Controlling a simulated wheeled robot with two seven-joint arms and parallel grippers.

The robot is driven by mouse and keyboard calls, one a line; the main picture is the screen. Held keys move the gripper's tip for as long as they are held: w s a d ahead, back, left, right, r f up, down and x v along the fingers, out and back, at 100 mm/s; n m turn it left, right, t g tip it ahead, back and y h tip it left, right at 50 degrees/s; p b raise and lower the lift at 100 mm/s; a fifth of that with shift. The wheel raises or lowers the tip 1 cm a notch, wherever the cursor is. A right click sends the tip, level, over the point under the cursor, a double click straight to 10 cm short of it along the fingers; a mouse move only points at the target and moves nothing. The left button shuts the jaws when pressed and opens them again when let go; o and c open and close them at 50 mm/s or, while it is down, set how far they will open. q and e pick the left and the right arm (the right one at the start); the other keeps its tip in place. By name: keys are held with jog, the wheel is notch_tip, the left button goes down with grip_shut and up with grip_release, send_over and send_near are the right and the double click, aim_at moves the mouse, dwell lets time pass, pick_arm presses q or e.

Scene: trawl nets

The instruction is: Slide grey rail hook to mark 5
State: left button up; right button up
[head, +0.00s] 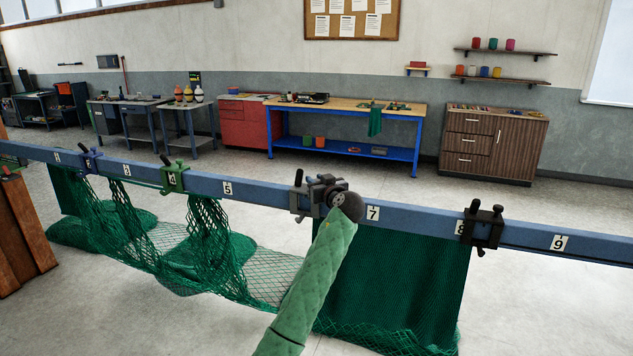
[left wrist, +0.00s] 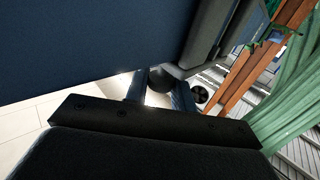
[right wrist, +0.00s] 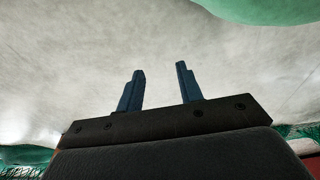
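The grey rail hook (head: 312,196) sits on the blue rail (head: 262,193) between mark 5 (head: 227,188) and mark 7 (head: 373,213); mark 6 does not show. My left gripper (head: 336,197) is at the hook, its arm rising from below in a green sleeve and hiding part of it. In the left wrist view, its fingers (left wrist: 160,92) stand on either side of the hook's round dark knob (left wrist: 161,78) and appear closed on it. My right gripper (right wrist: 160,88) is open and empty in the right wrist view, over pale floor; it does not show in the head view.
Green netting (head: 215,245) hangs below the rail. The rail around mark 5 is clear. Workbenches (head: 345,112) stand far behind.

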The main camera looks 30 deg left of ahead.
aim_at(239, 180)
pick_arm(q)
grip_shut()
pick_arm(e)
jog(key=shift+d, duration=0.1)
jog(key=shift+f, duration=0.1)
